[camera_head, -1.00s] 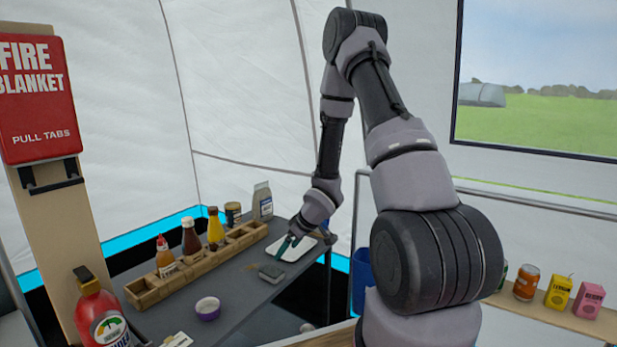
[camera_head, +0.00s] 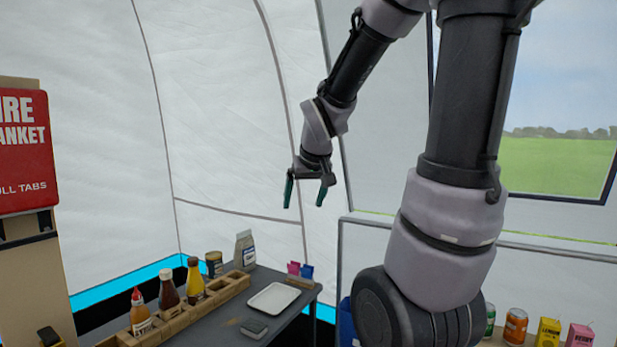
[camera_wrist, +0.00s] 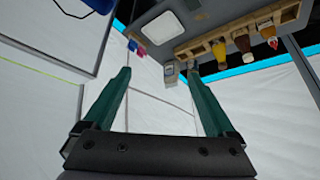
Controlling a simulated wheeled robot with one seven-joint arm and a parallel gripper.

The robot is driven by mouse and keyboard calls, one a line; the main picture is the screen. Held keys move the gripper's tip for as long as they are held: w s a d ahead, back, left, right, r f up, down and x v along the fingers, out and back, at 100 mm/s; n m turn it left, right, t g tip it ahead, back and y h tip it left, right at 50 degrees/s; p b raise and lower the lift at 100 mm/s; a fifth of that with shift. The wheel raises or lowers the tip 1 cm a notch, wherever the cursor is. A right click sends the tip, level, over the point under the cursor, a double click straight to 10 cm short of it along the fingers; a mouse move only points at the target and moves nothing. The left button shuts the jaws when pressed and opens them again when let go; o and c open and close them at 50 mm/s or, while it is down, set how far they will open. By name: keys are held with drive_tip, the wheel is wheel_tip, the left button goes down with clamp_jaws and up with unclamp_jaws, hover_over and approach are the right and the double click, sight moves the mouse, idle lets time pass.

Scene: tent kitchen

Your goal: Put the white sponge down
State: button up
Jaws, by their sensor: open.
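My gripper (camera_head: 305,196) is raised well above the table, its two green fingers apart and pointing down. It is empty, and in the wrist view my gripper (camera_wrist: 160,76) has nothing between its fingers. A white rectangular tray (camera_head: 273,298) lies flat on the dark table (camera_head: 222,318); it also shows in the wrist view (camera_wrist: 166,25). A small grey block with a pale top (camera_head: 254,328) lies on the table in front of the tray, apart from it. No clearly white sponge can be made out; I cannot tell whether this block is the sponge.
A wooden rack (camera_head: 225,291) with several sauce bottles runs left of the tray. A pale carton (camera_head: 245,250) and a dark jar (camera_head: 214,264) stand behind it. A small holder with pink and blue items (camera_head: 300,272) is at the back right. The air around my gripper is free.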

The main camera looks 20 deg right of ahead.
drive_tip(key=s+a+r+m+y, duration=0.1)
drive_tip(key=s+a+r, duration=0.1)
drive_tip(key=s+r, duration=0.2)
drive_tip(key=s+a+r+m+y, duration=0.1)
drive_tip(key=s+a+r, duration=0.2)
drive_tip(key=s, duration=0.6)
drive_tip(key=shift+s+r+m+y, duration=0.4)
drive_tip(key=shift+o, duration=0.5)
